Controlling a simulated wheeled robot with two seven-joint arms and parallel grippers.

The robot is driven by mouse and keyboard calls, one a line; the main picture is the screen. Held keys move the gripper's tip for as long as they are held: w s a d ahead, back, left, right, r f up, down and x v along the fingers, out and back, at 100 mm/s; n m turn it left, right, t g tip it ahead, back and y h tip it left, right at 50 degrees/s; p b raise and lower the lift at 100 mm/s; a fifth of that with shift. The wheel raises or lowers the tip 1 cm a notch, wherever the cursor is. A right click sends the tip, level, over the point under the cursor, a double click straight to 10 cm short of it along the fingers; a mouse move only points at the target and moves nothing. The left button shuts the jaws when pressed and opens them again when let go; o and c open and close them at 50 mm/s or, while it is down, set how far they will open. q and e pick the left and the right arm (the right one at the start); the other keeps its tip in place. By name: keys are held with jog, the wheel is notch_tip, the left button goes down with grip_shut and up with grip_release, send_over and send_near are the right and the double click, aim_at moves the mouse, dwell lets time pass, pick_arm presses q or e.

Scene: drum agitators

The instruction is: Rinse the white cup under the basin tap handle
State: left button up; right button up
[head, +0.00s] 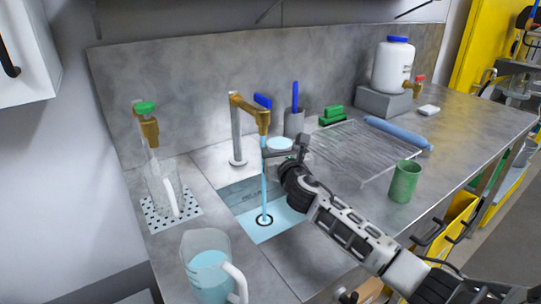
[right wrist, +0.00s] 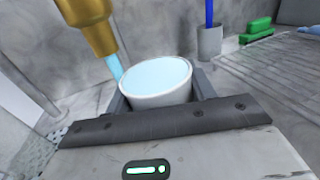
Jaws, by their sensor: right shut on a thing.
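My right gripper (head: 274,152) reaches over the basin (head: 272,209) and is shut on the white cup (head: 280,143). In the right wrist view the white cup (right wrist: 157,84) is a little tilted between the jaws, with pale blue water up near its rim. The brass tap (head: 248,113) has a blue handle (head: 263,101) and runs a blue stream (head: 265,185) down to the basin drain. In the right wrist view the brass spout (right wrist: 88,25) is just left of the cup, and the stream meets or passes its left rim; I cannot tell which. My left gripper is out of view.
A clear pitcher of water (head: 210,275) stands at the front left. A jug (head: 163,190) sits under a green-handled tap (head: 147,120). A drying rack (head: 350,145), a green cup (head: 404,181) and a blue roll (head: 395,132) are at right.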

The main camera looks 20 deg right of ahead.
jog(key=shift+s+d+r+p, duration=0.1)
jog(key=shift+s+d+p, duration=0.2)
jog(key=shift+s, duration=0.3)
jog(key=shift+s+d+r+p, duration=0.1)
jog(key=shift+s+d+p, duration=0.2)
jog(key=shift+s, duration=0.3)
jog(key=shift+s+d+f, duration=0.1)
jog(key=shift+s+d, duration=0.2)
jog(key=shift+s, duration=0.3)
jog(key=shift+s+d, duration=0.25)
jog(key=shift+s, duration=0.3)
jog(key=s+d+r, duration=0.2)
jog(key=s+r, duration=0.2)
jog(key=shift+s, duration=0.25)
dwell(0.3)
